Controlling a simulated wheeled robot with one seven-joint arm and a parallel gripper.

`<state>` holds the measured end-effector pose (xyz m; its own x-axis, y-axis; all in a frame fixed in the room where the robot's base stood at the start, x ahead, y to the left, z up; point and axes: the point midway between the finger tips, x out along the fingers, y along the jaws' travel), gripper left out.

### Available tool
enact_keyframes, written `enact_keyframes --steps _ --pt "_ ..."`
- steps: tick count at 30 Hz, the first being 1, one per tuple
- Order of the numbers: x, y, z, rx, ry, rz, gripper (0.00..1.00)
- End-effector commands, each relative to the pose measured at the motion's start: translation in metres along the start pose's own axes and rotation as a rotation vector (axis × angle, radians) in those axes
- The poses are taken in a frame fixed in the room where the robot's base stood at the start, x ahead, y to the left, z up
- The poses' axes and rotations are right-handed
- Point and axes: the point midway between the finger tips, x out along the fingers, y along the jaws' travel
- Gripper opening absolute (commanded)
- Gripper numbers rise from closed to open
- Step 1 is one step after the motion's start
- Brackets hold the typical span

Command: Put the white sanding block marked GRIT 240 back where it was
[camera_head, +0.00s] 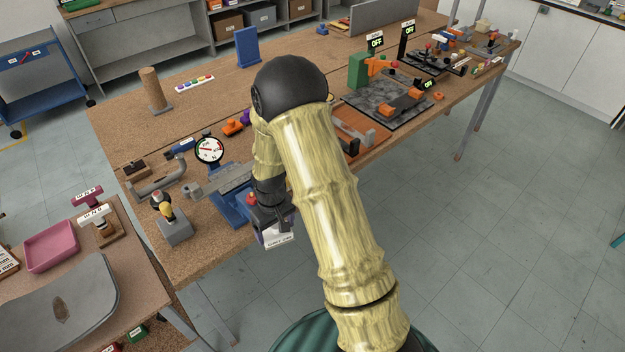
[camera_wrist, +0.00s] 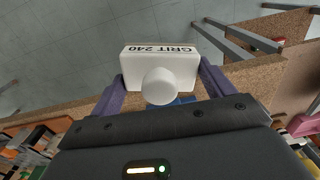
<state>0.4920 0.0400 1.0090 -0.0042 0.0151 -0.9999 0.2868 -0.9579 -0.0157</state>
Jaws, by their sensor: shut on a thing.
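The white sanding block (camera_wrist: 145,65), with a round white knob, is in the wrist view, and its edge reads GRIT 240 upside down. My gripper (camera_wrist: 161,88) is shut on it, one purple finger on each side. In the head view the block (camera_head: 279,241) hangs below my gripper (camera_head: 273,225), over the front edge of the workbench, beyond which floor shows. On the lower left table, a pink knobbed block (camera_head: 88,195) and a white-faced one (camera_head: 95,216) stand by a wooden stand; their labels are too small to read.
A blue vise-like tool (camera_head: 230,208) and a dial gauge (camera_head: 209,150) stand close left of my gripper. A pink tray (camera_head: 51,246) and a grey chair shell (camera_head: 60,305) occupy the lower left table. My arm hides part of the workbench's middle.

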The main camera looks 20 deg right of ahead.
Motion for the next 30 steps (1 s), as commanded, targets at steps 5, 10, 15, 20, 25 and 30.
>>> enact_keyframes --steps 5,10,15,20,25,30 --pt "0.038 0.016 0.004 0.113 -0.003 0.002 0.6" --pt "0.074 0.032 0.009 0.23 -0.003 0.009 0.6" --pt "0.09 0.04 0.011 0.293 0.001 0.015 0.6" --pt "0.089 0.04 0.011 0.294 0.002 0.015 0.6" --pt "0.089 0.04 0.011 0.292 0.001 0.015 0.6" --pt "0.089 0.042 0.012 0.296 0.001 0.015 0.59"
